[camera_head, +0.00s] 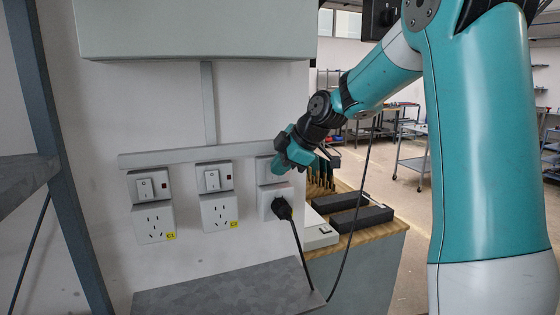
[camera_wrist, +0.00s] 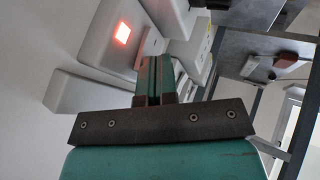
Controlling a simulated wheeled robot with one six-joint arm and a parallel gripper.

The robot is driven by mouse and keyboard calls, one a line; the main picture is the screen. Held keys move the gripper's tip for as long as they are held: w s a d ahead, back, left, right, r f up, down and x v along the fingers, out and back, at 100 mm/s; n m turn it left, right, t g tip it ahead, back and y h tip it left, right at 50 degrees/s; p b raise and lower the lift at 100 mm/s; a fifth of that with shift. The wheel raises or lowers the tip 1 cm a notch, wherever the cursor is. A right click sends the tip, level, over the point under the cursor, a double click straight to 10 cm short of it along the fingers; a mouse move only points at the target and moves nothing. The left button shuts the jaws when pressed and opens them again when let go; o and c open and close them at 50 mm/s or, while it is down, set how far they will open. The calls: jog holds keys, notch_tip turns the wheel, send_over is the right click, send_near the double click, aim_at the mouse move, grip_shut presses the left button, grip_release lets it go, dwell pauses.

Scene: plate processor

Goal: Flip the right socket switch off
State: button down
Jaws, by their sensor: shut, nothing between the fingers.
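The right switch panel (camera_head: 264,170) is on the wall above the right socket (camera_head: 266,200), which has a black plug (camera_head: 282,208) in it. My gripper (camera_head: 278,168) is in front of this panel and hides much of it. In the wrist view, the closed fingers (camera_wrist: 155,75) point at the pale switch rocker (camera_wrist: 152,44), with their tips close to it. I cannot tell if they touch. A red indicator lamp (camera_wrist: 122,33) glows on the same panel. My gripper is shut and empty.
The middle switch (camera_head: 212,178) with socket C2 (camera_head: 218,212) and the left switch (camera_head: 146,187) with socket C1 (camera_head: 153,222) are to the left. A grey shelf (camera_head: 225,290) is below. A grey box (camera_head: 195,30) hangs above. Black trays (camera_head: 360,218) lie on a wooden bench at right.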

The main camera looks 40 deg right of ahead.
jog(key=shift+w+d+r+g+p, duration=0.1)
jog(key=shift+w+r+g+p, duration=0.3)
jog(key=shift+p, duration=0.45)
jog(key=shift+f+b, duration=0.3)
jog(key=shift+b, duration=0.1)
jog(key=shift+r, duration=0.15)
jog(key=shift+r+p, duration=0.5)
jog(key=shift+r, duration=0.15)
jog(key=shift+s, duration=0.1)
